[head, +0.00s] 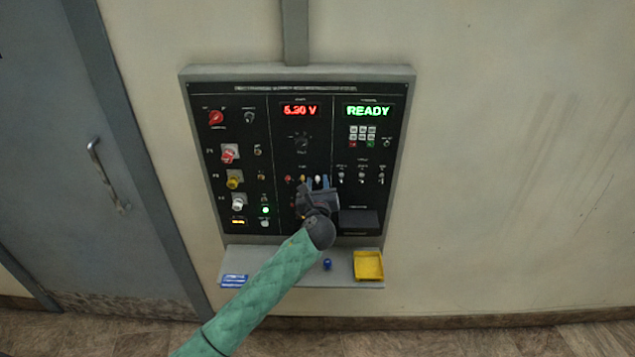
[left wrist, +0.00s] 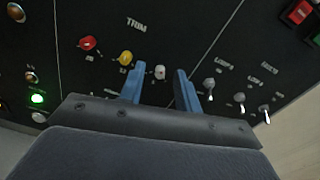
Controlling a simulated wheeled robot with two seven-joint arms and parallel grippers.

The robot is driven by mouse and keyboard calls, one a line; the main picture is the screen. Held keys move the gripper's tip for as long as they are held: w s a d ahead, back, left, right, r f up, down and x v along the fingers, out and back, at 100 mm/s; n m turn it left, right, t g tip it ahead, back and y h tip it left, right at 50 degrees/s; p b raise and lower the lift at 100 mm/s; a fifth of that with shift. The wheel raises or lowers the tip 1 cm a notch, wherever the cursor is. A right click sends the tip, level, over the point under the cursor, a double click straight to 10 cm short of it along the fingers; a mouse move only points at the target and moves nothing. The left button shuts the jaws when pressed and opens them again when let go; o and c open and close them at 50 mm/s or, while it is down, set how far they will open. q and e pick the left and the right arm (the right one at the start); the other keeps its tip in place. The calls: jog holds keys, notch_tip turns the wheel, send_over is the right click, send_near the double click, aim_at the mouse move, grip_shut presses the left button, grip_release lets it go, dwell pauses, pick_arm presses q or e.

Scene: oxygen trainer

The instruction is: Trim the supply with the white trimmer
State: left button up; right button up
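The white trimmer (left wrist: 160,72) is a small white knob under the TRIM label, at the right end of a row with a red trimmer (left wrist: 88,43) and a yellow trimmer (left wrist: 126,57). In the head view the white trimmer (head: 317,178) shows at my left gripper's fingertips. My left gripper (left wrist: 160,76) is open, with one blue finger on each side of the white trimmer and a visible gap on both sides. In the head view my left gripper (head: 318,184) is at the middle of the panel. The supply display (head: 300,110) reads 5.30 V in red. My right gripper is not in view.
A green display (head: 368,111) reads READY. Toggle switches (left wrist: 209,83) stand just right of my left gripper. The shelf below holds a yellow tray (head: 368,266), a blue ball-like item (head: 327,264) and a blue card (head: 234,281). A grey door (head: 75,150) is at left.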

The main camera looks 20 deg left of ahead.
pick_arm(q)
grip_shut()
jog(key=shift+n, duration=0.3)
